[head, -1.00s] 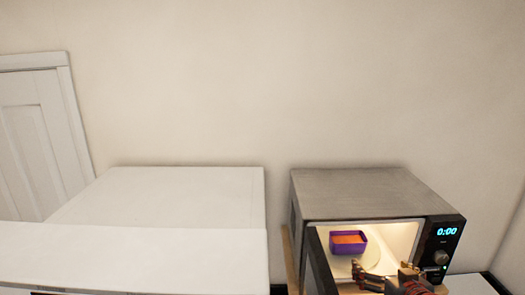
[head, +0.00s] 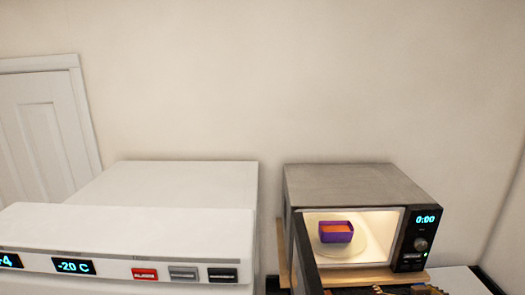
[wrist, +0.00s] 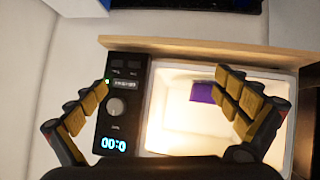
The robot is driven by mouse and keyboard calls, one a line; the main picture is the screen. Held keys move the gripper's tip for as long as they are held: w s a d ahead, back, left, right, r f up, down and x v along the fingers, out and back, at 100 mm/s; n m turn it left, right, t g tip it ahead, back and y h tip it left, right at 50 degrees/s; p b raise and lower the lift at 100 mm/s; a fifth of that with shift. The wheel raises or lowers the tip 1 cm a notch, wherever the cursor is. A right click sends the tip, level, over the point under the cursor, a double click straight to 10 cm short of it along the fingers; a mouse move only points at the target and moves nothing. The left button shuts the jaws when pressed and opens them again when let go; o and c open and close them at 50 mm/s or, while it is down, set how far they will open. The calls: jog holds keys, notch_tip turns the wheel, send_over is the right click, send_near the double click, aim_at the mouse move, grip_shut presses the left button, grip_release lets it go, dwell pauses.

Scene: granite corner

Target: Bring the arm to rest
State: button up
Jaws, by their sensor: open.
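My gripper (wrist: 162,100) is open and empty in the wrist view, its two fingers spread wide in front of the microwave. In the head view only a little of it (head: 408,289) shows at the bottom edge, below the microwave. The microwave (head: 355,187) has its door (head: 305,258) open and its inside lit. A purple container with orange contents (head: 336,232) sits on the plate inside, and part of the container also shows in the wrist view (wrist: 203,92), partly behind a finger.
A white freezer (head: 160,230) with a -20 C display stands left of the microwave. The open microwave door juts out between them. A wooden board (head: 372,277) lies under the microwave. A white door (head: 45,125) is at the far left.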

jog(key=s+a+f+m+g+h+b, duration=0.1)
jog(key=s+f+g+b, duration=0.25)
jog(key=s, duration=0.35)
jog(key=s+f+m+g+b, duration=0.1)
jog(key=s+f+g+b, duration=0.1)
jog(key=s+f+b, duration=0.4)
jog(key=s+a+f+y+b, duration=0.1)
jog(key=s+a+f+b, duration=0.2)
jog(key=a+b, duration=0.3)
jog(key=s+a+f+n+y+b, duration=0.1)
jog(key=s+a+f+b, duration=0.2)
jog(key=a+f+b, duration=0.2)
jog(key=s+a+f+n+y+b, duration=0.1)
jog(key=s+a+f+b, duration=0.2)
jog(key=a+b, duration=0.4)
jog(key=shift+a+f+y+b, duration=0.25)
jog(key=shift+f+y+b, duration=0.15)
jog(key=shift+f+b, duration=0.4)
jog(key=shift+s+f, duration=0.1)
jog(key=shift+c, duration=0.5)
